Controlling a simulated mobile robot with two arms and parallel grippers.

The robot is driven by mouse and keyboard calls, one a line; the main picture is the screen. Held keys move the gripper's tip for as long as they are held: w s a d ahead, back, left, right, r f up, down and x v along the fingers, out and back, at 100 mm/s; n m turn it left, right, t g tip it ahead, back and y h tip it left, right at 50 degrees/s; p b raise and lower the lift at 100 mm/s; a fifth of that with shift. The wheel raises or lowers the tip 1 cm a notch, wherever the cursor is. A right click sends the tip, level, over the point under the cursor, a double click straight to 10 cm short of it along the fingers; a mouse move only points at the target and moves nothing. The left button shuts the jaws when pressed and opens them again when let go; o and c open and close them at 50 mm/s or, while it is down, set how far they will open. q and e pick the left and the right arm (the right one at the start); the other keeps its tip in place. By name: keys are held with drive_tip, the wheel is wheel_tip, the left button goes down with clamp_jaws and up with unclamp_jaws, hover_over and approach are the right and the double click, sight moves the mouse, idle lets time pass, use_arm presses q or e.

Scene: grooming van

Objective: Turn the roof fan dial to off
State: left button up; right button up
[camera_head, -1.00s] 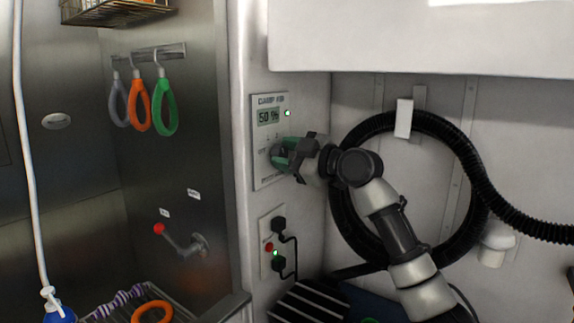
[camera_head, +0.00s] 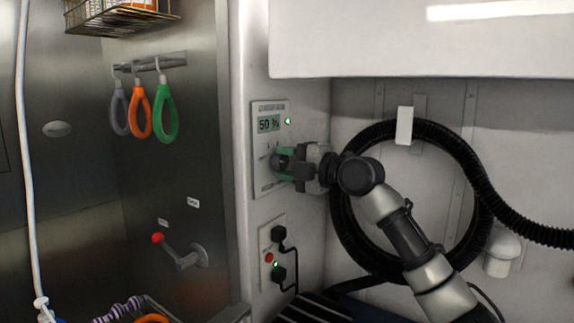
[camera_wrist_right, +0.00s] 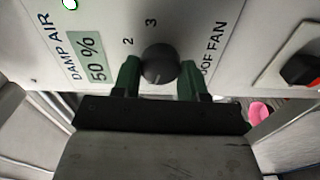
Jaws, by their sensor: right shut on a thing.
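The roof fan dial (camera_wrist_right: 160,64) is a round dark knob on a white wall panel (camera_head: 258,187) with a "50 %" display (camera_head: 269,124). In the right wrist view the numbers 2 and 3 and the words "ROOF FAN" show around it, but its pointer setting cannot be read. My right gripper (camera_wrist_right: 158,78) has its two green fingers on either side of the dial, shut on it. In the head view the right gripper (camera_head: 284,161) covers most of the dial. My left gripper is not in view.
Below the panel is a socket plate (camera_head: 265,236) with black plugs and cords. A black hose (camera_head: 347,222) hangs coiled behind my right arm. Coloured loops (camera_head: 166,112) and a red-tipped lever (camera_head: 172,250) are on the steel wall at left.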

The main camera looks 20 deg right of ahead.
drive_tip(key=shift+f+n, duration=0.1)
drive_tip(key=shift+n, duration=0.3)
drive_tip(key=o, duration=0.9)
drive_tip(key=b+v, duration=0.2)
drive_tip(key=v, duration=0.8)
drive_tip(key=shift+s+d+b, duration=0.25)
drive_tip(key=shift+s+b, duration=0.05)
drive_tip(key=shift+b, duration=0.1)
